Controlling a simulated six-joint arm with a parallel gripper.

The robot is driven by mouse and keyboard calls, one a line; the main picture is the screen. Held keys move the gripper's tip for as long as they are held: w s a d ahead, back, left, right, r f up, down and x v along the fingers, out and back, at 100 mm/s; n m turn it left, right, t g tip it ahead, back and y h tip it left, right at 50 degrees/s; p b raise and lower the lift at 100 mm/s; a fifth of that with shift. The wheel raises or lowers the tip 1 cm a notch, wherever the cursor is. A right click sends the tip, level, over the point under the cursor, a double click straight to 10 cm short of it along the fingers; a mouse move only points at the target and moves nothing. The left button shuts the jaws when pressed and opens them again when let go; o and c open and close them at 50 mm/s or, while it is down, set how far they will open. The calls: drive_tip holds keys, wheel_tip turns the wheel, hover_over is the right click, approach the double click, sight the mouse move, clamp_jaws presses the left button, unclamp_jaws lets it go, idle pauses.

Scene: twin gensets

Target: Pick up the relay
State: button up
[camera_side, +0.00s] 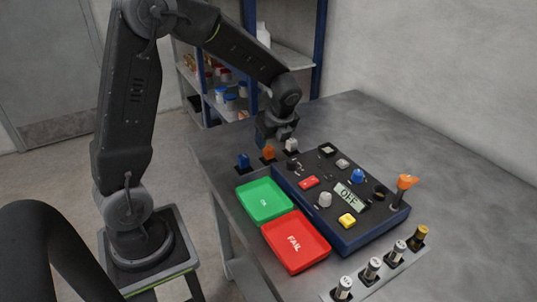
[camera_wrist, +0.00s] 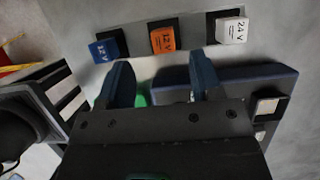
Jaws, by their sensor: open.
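Three relays stand in a row of dark sockets along the back left of the table. They are a blue one (camera_side: 243,161), an orange one (camera_side: 268,153) and a white one (camera_side: 291,146). In the wrist view the blue relay (camera_wrist: 104,50) reads 12 V, the orange relay (camera_wrist: 163,39) seems to read 12 V, and the white relay (camera_wrist: 231,30) reads 24 V. My gripper (camera_wrist: 161,72) is open and empty. Its fingers lie below the row in that view, with the orange relay between their lines. In the side view my gripper (camera_side: 282,134) hangs above the row, near the white relay.
A dark blue control panel (camera_side: 345,232) with knobs, buttons and an OFF display lies close by. A green tray (camera_side: 262,201) and a red FAIL tray (camera_side: 296,242) lie in front. Several cylindrical parts (camera_side: 372,268) stand in a strip at the front right. The table's back right is clear.

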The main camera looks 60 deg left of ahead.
sight(269, 149)
drive_tip(key=shift+x, duration=3.3)
drive_tip(key=shift+w+d, duration=0.1)
drive_tip(key=shift+w, duration=0.1)
drive_tip(key=c, duration=1)
